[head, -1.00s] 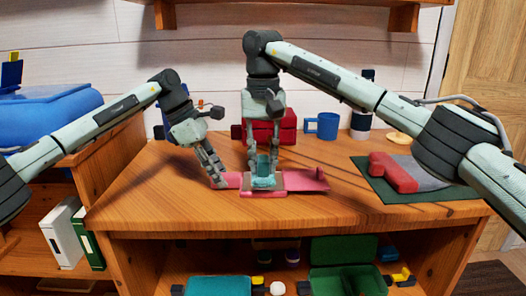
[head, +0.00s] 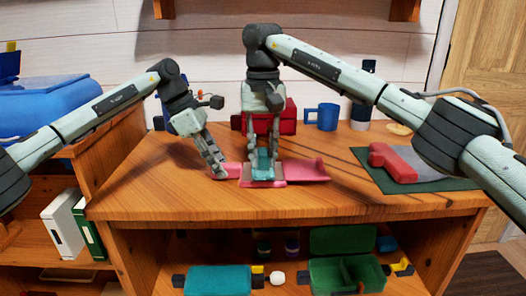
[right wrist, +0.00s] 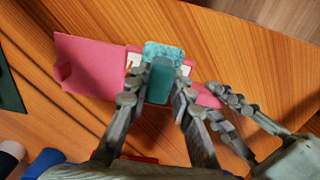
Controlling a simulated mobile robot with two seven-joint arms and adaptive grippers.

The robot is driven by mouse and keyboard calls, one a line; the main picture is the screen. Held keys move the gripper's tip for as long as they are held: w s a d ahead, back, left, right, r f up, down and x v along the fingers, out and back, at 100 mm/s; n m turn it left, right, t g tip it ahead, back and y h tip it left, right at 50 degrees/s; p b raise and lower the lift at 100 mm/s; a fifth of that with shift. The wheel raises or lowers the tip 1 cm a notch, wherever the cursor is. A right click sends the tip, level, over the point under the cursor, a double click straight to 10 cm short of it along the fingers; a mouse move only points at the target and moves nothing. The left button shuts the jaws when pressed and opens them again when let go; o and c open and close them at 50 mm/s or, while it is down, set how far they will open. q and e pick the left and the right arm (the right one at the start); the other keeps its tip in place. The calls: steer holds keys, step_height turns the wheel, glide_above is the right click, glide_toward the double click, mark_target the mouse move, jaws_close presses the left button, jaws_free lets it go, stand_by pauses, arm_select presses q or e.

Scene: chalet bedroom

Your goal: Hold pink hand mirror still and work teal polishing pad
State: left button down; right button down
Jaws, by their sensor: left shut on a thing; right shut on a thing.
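The pink hand mirror (head: 305,172) lies flat on the wooden desk; its other end also shows in the right wrist view (right wrist: 92,62). My left gripper (head: 220,174) is shut on the mirror's left end. My right gripper (head: 263,170) points down over the mirror's middle and is shut on the teal polishing pad (head: 263,162). In the right wrist view the pad (right wrist: 163,60) sits between the fingers, over a pale framed patch of the mirror. The fingers hide part of the pad, and whether it touches the mirror is hard to tell.
A red box (head: 283,116), a blue mug (head: 321,117) and a dark-lidded jar (head: 361,112) stand behind the mirror. A red and grey object (head: 395,166) lies on a dark green mat (head: 450,184) at right. The desk front (head: 160,200) is clear.

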steer(key=shift+f, duration=0.8)
steer(key=shift+w+r, duration=0.1)
steer(key=shift+w, duration=1.45)
steer(key=shift+w+d, duration=0.1)
steer(key=shift+w, duration=2)
steer(key=shift+s, duration=0.1)
steer(key=shift+s+f, duration=0.15)
steer(key=shift+s, duration=0.85)
steer(key=shift+s+f, duration=0.1)
steer(key=shift+s, duration=2.55)
steer(key=shift+r, duration=0.15)
